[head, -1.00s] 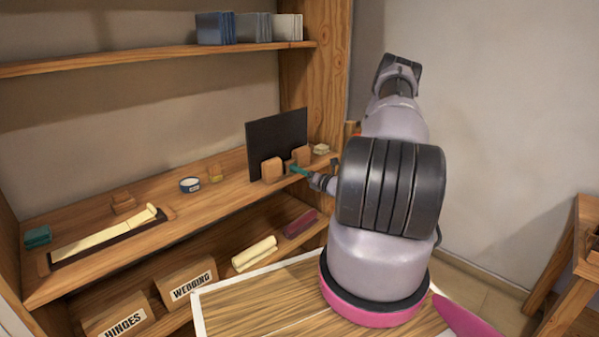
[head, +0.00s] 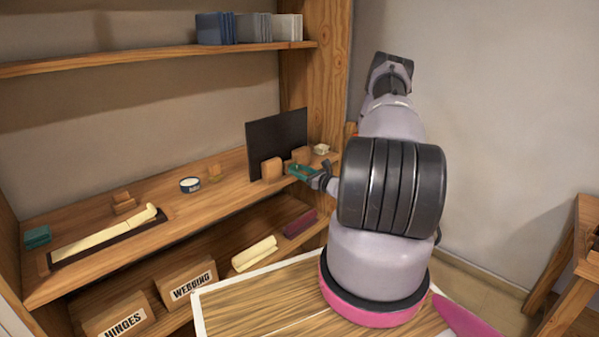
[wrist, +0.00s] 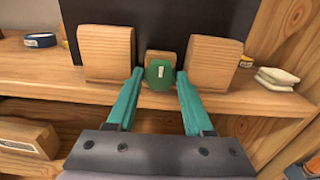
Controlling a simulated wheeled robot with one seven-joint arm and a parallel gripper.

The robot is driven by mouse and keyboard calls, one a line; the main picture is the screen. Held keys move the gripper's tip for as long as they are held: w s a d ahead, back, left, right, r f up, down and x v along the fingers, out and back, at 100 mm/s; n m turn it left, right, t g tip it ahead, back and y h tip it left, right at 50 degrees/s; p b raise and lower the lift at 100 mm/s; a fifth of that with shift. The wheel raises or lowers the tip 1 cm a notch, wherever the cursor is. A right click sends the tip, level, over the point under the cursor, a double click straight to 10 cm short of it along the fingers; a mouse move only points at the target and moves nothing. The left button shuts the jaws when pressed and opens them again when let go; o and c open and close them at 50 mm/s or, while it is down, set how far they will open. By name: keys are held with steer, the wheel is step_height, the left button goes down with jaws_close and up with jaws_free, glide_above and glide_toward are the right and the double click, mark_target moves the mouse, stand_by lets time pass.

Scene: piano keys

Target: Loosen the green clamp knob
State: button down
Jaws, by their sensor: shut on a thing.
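The green clamp knob (wrist: 159,74) is a faceted knob with a white mark on its face. It sits in front of a small wooden block between two larger wooden blocks, the left one (wrist: 105,53) and the right one (wrist: 212,63). My gripper (wrist: 160,76) has its teal fingers on both sides of the knob, shut on it at the tips. The white mark stands about upright in the wrist view. In the head view my gripper (head: 297,170) is at the blocks, and I cannot tell the knob apart from the fingers there.
A dark upright panel (head: 277,140) stands behind the blocks on the wooden shelf (head: 225,190). A pale stack (wrist: 278,77) lies right of the right block. A tape roll (head: 190,185) and a cream key on a dark base (head: 105,237) are further left.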

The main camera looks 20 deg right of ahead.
steer(key=shift+s+f, duration=0.1)
stand_by(0.3)
steer(key=shift+c, duration=1.4)
jaws_free()
steer(key=v, duration=1)
steer(key=shift+s, duration=0.35)
steer(key=shift+d, duration=0.15)
